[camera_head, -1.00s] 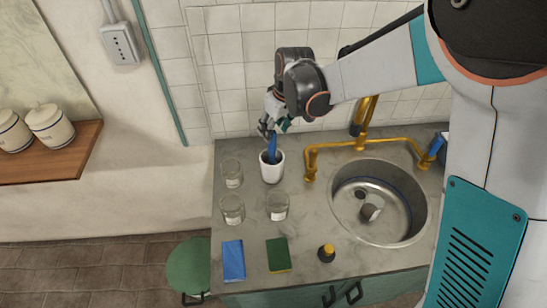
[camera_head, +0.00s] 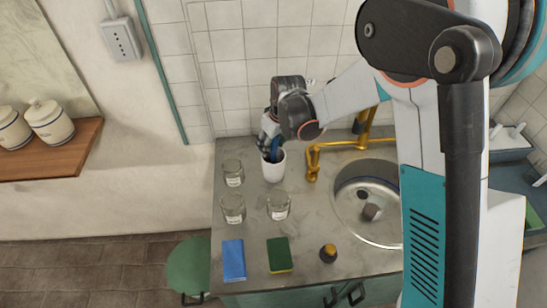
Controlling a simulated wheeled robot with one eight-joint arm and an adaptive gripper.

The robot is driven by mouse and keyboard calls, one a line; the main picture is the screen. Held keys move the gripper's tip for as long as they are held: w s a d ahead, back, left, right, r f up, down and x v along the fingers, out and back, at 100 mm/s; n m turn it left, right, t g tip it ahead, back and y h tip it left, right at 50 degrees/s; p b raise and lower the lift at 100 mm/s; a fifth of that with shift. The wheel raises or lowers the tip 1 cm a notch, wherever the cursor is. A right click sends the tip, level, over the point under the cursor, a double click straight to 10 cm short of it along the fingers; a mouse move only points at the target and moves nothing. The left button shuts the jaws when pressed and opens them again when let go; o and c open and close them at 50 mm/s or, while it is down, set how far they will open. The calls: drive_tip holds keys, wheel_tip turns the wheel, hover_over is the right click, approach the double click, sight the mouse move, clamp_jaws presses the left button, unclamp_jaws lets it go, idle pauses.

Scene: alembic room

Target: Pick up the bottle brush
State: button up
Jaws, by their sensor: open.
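The bottle brush (camera_head: 274,155) stands in a white cup (camera_head: 273,168) on the counter beside the sink. Only a short blue upper part of it shows above the rim; the rest is hidden in the cup. My gripper (camera_head: 267,147) is open, pointing down just above the cup at the brush's upper end. The fingers are small and dark here and overlap the brush in the picture, so I cannot tell whether they touch it.
Several glass jars (camera_head: 233,172) stand left of and in front of the cup. A blue cloth (camera_head: 233,260), a green sponge (camera_head: 279,255) and a small dark bottle (camera_head: 328,253) lie near the front edge. The brass tap (camera_head: 314,160) and sink (camera_head: 350,222) are to the right.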

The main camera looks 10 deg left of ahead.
clamp_jaws()
drive_tip(key=shift+r, duration=0.15)
